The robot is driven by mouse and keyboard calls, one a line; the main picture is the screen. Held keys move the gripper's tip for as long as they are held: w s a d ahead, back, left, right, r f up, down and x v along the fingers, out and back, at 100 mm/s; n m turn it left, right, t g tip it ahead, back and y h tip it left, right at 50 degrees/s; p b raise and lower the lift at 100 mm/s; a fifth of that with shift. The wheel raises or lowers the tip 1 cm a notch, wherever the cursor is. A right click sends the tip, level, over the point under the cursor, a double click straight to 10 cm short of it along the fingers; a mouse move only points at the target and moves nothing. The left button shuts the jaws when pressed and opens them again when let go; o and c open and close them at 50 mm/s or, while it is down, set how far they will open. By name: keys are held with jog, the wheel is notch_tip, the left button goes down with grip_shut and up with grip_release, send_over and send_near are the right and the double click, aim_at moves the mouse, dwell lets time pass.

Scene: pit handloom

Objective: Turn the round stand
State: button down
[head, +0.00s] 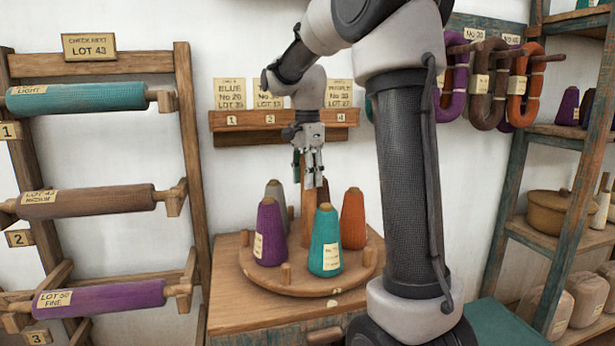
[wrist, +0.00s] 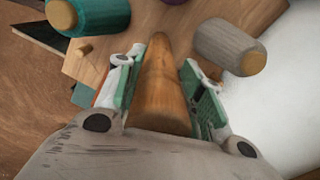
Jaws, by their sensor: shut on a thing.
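The round stand (head: 300,284) is a wooden disc on a small wooden table. It carries purple (head: 269,232), teal (head: 325,241), orange (head: 353,220) and grey (head: 275,193) thread cones, plus short bare pegs. A tall wooden post (head: 308,212) rises from its middle. My gripper (head: 314,170) points down over the stand and is shut on the upper part of this post. In the wrist view the post (wrist: 160,85) stands between the green-padded fingers, with the teal cone (wrist: 95,14) and grey cone (wrist: 230,45) beyond. The gripper partly hides the post's top.
The wooden table (head: 235,300) bears the stand. A rack with teal, brown and purple rolls (head: 85,200) stands left. A label shelf (head: 245,125) is on the wall behind. Hanging yarn loops (head: 487,85) and a shelf unit (head: 560,130) are right.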

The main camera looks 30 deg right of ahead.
jog(key=shift+m, duration=0.4)
dwell(0.4)
jog(key=c, duration=0.9)
grip_release()
notch_tip(320, 180, up, 12)
jog(key=shift+r, duration=0.1)
jog(key=s+a+f+n+t, duration=0.1)
jog(key=s+f+n, duration=0.4)
jog(key=s, duration=0.3)
jog(key=s+a+f+n+t, duration=0.2)
jog(key=s+f+n, duration=0.3)
jog(key=s+n, duration=0.2)
jog(key=s+a+f+n+t, duration=0.1)
jog(key=s+f+n, duration=0.4)
jog(key=s, duration=0.4)
jog(key=shift+s+a+f+n, duration=0.2)
jog(key=shift+s+a+n, duration=0.2)
jog(key=shift+n, duration=0.2)
